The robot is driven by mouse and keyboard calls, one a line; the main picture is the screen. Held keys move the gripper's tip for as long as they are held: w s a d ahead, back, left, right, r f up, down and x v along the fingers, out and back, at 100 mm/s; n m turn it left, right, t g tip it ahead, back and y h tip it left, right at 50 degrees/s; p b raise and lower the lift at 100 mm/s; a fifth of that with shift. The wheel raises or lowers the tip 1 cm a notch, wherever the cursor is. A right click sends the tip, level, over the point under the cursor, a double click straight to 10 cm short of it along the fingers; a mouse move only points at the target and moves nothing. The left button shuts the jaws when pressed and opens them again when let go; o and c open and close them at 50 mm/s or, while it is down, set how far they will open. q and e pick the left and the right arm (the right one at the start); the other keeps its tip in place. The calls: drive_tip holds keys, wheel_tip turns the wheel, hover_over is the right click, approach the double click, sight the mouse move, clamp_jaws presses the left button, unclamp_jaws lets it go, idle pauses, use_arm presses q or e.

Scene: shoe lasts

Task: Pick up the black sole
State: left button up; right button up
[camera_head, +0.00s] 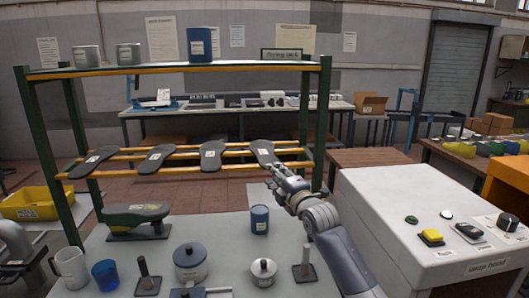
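Several dark soles with white labels lie across the orange rails of the drying rack (321,110): one at the far left (92,161), one left of the middle (155,158), one right of the middle (211,156) and one at the right (261,151). Another black sole (138,213) sits on a dark green stand on the table at the left. My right gripper (271,171) reaches up from the lower right, its fingertips close to the near end of the rightmost sole. I cannot tell whether they touch it or how far apart the fingers are.
The grey table (225,262) holds a blue can (260,219), lidded pots (190,262), a white jug (72,268), a blue cup (105,275) and upright posts (305,262). A white machine with buttons (400,195) stands close on the right.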

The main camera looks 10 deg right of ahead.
drive_tip(key=p+x, duration=0.1)
drive_tip(key=x, duration=0.4)
drive_tip(key=shift+s+a+f+p, duration=0.1)
drive_tip(key=shift+a+p, duration=0.05)
drive_tip(key=shift+p, duration=0.15)
use_arm(q)
drive_tip(key=shift+s+a+r, duration=0.15)
drive_tip(key=shift+s+r, duration=0.1)
drive_tip(key=shift+r, duration=0.2)
drive_tip(key=shift+s+a+r, duration=0.15)
drive_tip(key=shift+s+r, duration=0.05)
drive_tip(key=shift+r, duration=0.25)
use_arm(e)
clamp_jaws()
